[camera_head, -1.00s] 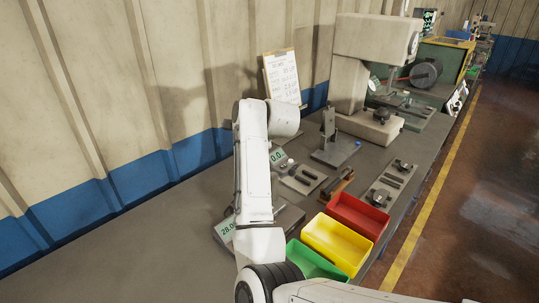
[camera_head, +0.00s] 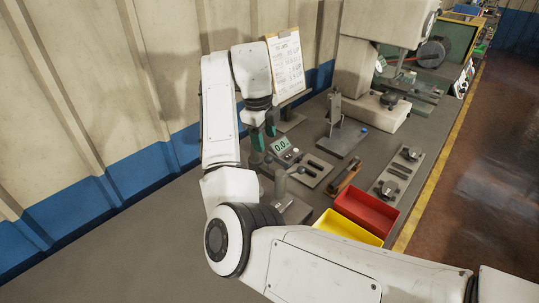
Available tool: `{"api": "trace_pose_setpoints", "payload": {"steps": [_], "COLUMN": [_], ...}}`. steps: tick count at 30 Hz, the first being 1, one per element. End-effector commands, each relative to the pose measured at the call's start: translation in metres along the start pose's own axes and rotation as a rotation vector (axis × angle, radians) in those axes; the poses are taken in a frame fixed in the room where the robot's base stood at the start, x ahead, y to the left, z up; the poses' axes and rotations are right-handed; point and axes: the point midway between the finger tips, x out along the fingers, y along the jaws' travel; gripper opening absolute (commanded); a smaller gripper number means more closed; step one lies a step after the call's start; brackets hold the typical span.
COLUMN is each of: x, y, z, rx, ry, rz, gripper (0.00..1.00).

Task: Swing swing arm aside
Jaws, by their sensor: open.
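My gripper (camera_head: 263,140) points down over the bench, left of the green-lit display (camera_head: 281,144). Its green-tipped fingers are apart, with nothing seen between them. A grey post with a short bent arm (camera_head: 284,178) stands just in front of the display, below and right of the gripper; it may be the swing arm, but I cannot tell for sure. An upright grey fixture on a base plate (camera_head: 343,138) stands further right, apart from the gripper.
A red bin (camera_head: 366,211) and a yellow bin (camera_head: 346,231) sit at the bench's front edge. A clipboard (camera_head: 286,67) leans by the wall behind the gripper. A large press (camera_head: 375,75) stands at the back. The left bench top (camera_head: 120,240) is clear.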

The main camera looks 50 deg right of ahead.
Motion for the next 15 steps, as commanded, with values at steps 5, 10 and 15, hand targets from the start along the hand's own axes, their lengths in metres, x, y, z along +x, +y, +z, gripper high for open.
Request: {"api": "trace_pose_setpoints", "payload": {"steps": [5,10,15], "x": [0.031,0.061,0.084], "y": [0.000,-0.001,-0.001], "z": [-0.001,-0.001,-0.001], "rx": [-0.003,-0.002,-0.003], "ry": [0.004,0.002,0.000], "rz": [0.002,0.001,0.001], "gripper": [0.52,0.52,0.52]}}
